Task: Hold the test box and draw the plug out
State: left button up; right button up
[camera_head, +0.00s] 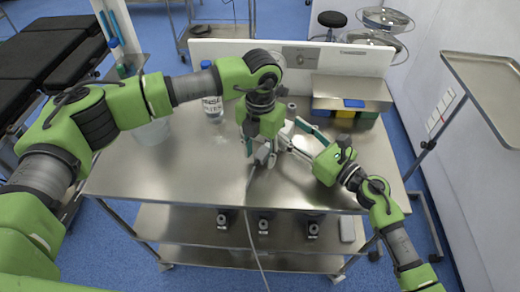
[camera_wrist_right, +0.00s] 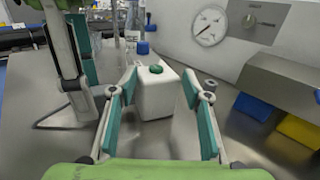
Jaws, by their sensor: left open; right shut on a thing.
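A white test box (camera_wrist_right: 158,95) with a round green part on top stands between the fingertips of my right gripper (camera_wrist_right: 160,88) in the right wrist view. That gripper is shut on the box. In the head view my right gripper (camera_head: 285,138) reaches in from the right, and its fingers mostly hide the box. My left gripper (camera_head: 259,160) points down just left of it, open. It also shows at the left of the right wrist view (camera_wrist_right: 72,85), apart from the box. A pale cable (camera_head: 255,237) runs from near my left gripper over the table's front edge. I cannot make out the plug.
The steel table (camera_head: 150,185) is bare at front left and front right. A labelled bottle (camera_head: 212,108) and a clear container (camera_head: 152,131) stand at the left. Behind are a panel with a gauge (camera_wrist_right: 208,27) and, at right, yellow (camera_head: 345,114) and blue bins under a steel shelf.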

pick_arm(q)
grip_shut()
jog(key=c, duration=0.7)
grip_release()
grip_shut()
jog(key=shift+r, duration=0.1)
jog(key=shift+r+g, duration=0.15)
jog(key=shift+g, duration=0.15)
jog(key=shift+s+a, duration=0.15)
jog(key=shift+s, duration=0.35)
pick_arm(e)
jog(key=shift+w+d, duration=0.1)
pick_arm(q)
jog(key=shift+s+a, duration=0.15)
jog(key=shift+s+a, duration=0.15)
jog(key=shift+s, duration=0.05)
jog(key=shift+s+a, duration=0.1)
jog(key=shift+s, duration=0.1)
